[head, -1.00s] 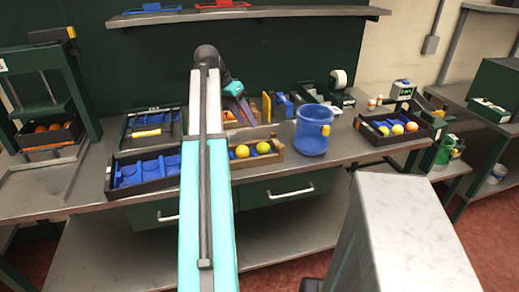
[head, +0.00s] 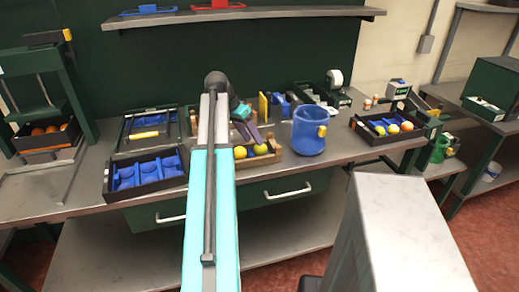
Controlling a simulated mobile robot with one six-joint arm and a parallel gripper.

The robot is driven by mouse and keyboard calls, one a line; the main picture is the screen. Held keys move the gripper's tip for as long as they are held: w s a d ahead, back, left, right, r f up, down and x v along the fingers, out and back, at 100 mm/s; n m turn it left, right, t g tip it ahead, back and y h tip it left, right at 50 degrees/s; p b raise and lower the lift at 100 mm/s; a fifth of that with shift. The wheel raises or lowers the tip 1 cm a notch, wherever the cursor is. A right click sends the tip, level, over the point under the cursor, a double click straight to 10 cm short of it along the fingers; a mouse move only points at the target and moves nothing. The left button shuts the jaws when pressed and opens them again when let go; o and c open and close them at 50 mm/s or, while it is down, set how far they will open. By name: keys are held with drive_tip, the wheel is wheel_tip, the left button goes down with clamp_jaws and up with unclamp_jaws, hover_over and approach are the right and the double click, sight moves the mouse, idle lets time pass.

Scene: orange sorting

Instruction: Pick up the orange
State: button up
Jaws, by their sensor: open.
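My gripper (head: 252,138) is open and points down over the wooden tray (head: 272,168), close above two yellow-orange fruits, a left one (head: 240,152) and a right one (head: 261,150). Its fingers overlap the fruits in the picture, and I cannot tell whether they touch. My arm hides the left part of this tray. A clearly orange fruit (head: 407,126) lies in the dark tray (head: 376,139) at the right, with two yellow fruits (head: 393,129) beside it. Several oranges (head: 52,129) sit in a dark box under the press (head: 38,75) at the far left.
A blue bucket (head: 309,132) stands just right of the wooden tray. A black tray with blue cups (head: 146,174) lies left of my arm, with another tray (head: 148,132) behind it. A shelf (head: 300,14) spans the back wall. A tape dispenser (head: 336,88) stands at the back.

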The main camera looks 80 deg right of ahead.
sight(257, 146)
drive_tip(key=shift+f, duration=0.1)
idle(0.3)
drive_tip(key=shift+p+x, duration=0.85)
drive_tip(key=shift+x, duration=1.65)
drive_tip(key=shift+s, duration=0.1)
drive_tip(key=c, duration=0.7)
